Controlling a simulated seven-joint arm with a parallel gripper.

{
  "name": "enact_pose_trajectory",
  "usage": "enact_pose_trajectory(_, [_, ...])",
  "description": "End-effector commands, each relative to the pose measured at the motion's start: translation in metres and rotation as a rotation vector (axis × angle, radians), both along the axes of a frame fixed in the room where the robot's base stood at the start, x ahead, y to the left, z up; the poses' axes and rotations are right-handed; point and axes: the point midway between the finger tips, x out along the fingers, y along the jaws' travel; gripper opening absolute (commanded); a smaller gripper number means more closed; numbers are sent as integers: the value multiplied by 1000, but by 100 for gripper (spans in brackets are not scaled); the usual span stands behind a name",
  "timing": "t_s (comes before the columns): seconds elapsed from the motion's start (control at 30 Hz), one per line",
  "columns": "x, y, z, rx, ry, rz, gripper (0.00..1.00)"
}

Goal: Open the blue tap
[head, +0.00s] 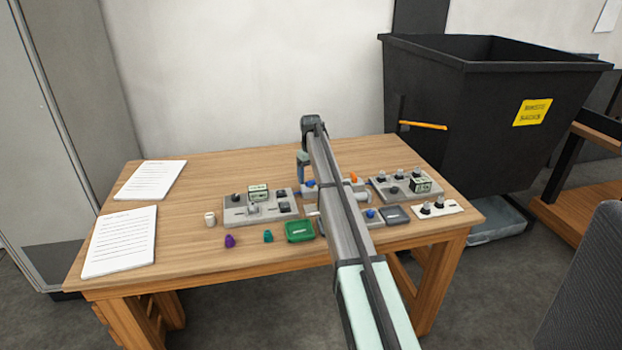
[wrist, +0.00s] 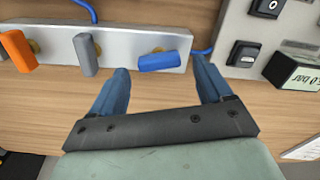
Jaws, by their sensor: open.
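The blue tap (wrist: 159,61) is a short lever on a light grey block (wrist: 130,28). It lies nearly along the block, while the grey tap (wrist: 86,54) and orange tap (wrist: 18,50) stand across it. My gripper (wrist: 161,68) is open and empty, one finger on each side of the blue tap's ends, with the tips near the block's edge. I cannot tell whether they touch the tap. In the head view, my gripper (head: 304,178) hangs down at the blue tap (head: 310,184). My arm hides the middle of the block; the orange tap (head: 354,178) shows beyond it.
A switch panel (head: 238,216) stands left of the block, another (head: 386,194) to the right. Papers (head: 122,241) lie left. Blue tubing (wrist: 85,8) runs behind the block.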

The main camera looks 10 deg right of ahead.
Motion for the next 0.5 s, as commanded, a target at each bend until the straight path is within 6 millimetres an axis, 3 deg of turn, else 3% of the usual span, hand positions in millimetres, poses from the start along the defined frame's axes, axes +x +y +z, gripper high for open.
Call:
enact_pose_trajectory(0.2, [0,0,-13,0,0,0,79])
enact_pose_trajectory(0.5, [0,0,-15,0,0,0,79])
